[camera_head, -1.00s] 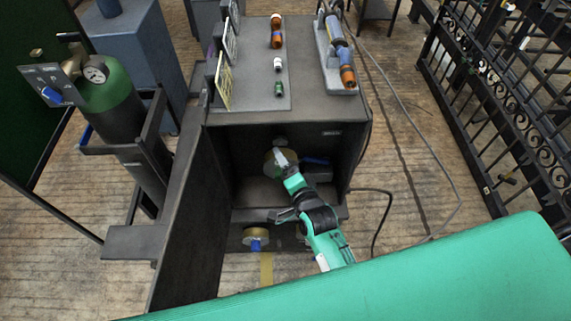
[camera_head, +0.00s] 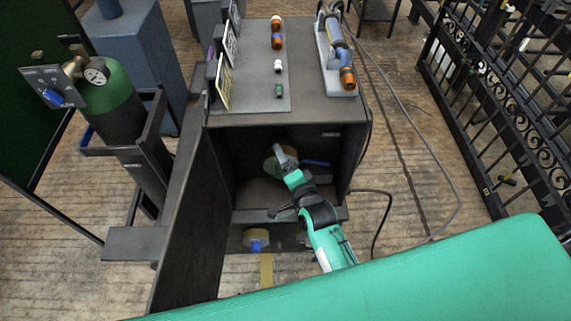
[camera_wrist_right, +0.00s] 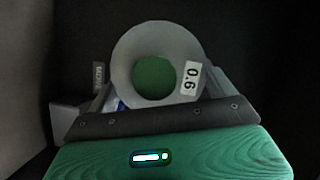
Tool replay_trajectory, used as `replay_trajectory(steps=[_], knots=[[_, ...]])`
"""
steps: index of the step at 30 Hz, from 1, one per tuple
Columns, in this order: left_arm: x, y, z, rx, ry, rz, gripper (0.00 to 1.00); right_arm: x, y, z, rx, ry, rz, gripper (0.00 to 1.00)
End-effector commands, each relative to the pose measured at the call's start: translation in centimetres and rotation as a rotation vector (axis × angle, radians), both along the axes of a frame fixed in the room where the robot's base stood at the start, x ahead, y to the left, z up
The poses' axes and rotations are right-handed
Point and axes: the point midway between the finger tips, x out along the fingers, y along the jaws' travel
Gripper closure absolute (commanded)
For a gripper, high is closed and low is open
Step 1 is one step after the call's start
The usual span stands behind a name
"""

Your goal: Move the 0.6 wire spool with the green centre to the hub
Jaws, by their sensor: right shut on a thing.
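The 0.6 wire spool (camera_wrist_right: 185,50) is a pale grey disc with a green centre and a white label reading 0.6, seen upside down in the right wrist view. My right gripper (camera_wrist_right: 157,100) is shut on it. My left gripper is not in view.
The cabinet (camera_head: 330,108) has an open door (camera_head: 190,235) at left. Another spool with a blue centre (camera_head: 256,240) sits low at the front. Torch parts (camera_head: 337,55) and small nozzles lie on top. A green gas cylinder (camera_head: 112,105) stands left.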

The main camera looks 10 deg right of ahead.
Motion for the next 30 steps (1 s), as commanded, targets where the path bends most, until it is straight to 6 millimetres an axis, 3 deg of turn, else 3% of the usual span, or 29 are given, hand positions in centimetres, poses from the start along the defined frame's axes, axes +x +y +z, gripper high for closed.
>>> replay_trajectory(steps=[30], knots=[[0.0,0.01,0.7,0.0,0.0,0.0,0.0,0.41,-0.05,0.39,0.001,-0.008,-0.001,0.54]])
